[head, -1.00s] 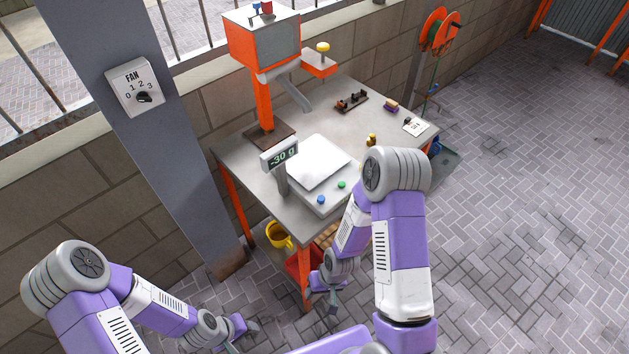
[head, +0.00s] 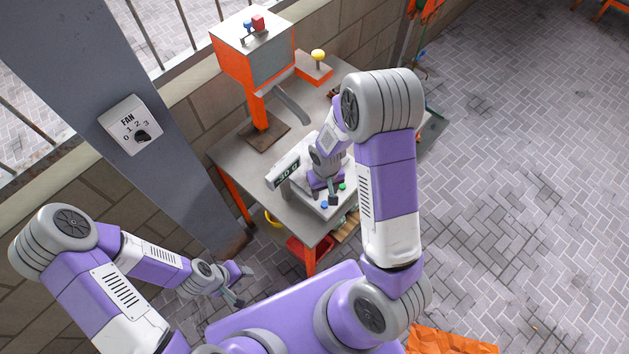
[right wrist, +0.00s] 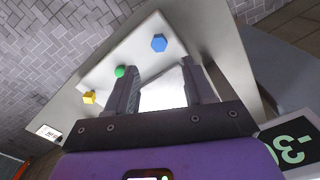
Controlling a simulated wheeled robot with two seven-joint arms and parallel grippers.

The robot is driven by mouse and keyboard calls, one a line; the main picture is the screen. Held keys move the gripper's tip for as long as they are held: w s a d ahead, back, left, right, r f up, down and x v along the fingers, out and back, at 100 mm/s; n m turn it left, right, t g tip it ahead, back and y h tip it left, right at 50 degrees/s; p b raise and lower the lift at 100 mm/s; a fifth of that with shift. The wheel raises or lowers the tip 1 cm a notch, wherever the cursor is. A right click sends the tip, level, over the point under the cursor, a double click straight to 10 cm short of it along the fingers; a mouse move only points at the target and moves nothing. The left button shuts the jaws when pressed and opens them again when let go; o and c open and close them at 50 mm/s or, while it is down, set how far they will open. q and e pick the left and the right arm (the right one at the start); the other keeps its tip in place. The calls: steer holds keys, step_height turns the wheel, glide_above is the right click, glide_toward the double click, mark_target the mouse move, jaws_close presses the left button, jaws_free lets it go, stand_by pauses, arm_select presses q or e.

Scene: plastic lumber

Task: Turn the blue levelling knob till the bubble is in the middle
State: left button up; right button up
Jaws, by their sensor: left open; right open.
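The blue knob (head: 324,204) sits on the front edge of the pale scale (head: 309,200) on the grey table. It also shows in the right wrist view (right wrist: 159,43), just beyond my fingertips and between their lines. My right gripper (head: 333,197) is over the scale's front part, close to the blue knob. In the right wrist view its two fingers (right wrist: 162,68) are apart, with nothing held between them. I cannot make out a bubble in either view. My left gripper (head: 240,286) is open and empty, low at the left, away from the table.
A green knob (right wrist: 120,71) and a yellow knob (right wrist: 89,97) line up with the blue one. The scale's display (head: 287,170) stands close to the left of my right gripper. An orange-framed machine (head: 254,60) stands behind on the table.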

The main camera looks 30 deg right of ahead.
mark_target(325, 204)
steer(key=shift+s+f, duration=0.25)
steer(key=shift+f, duration=1.55)
steer(key=shift+s+f, duration=0.2)
steer(key=shift+f, duration=1.6)
steer(key=shift+c, duration=0.2)
jaws_close()
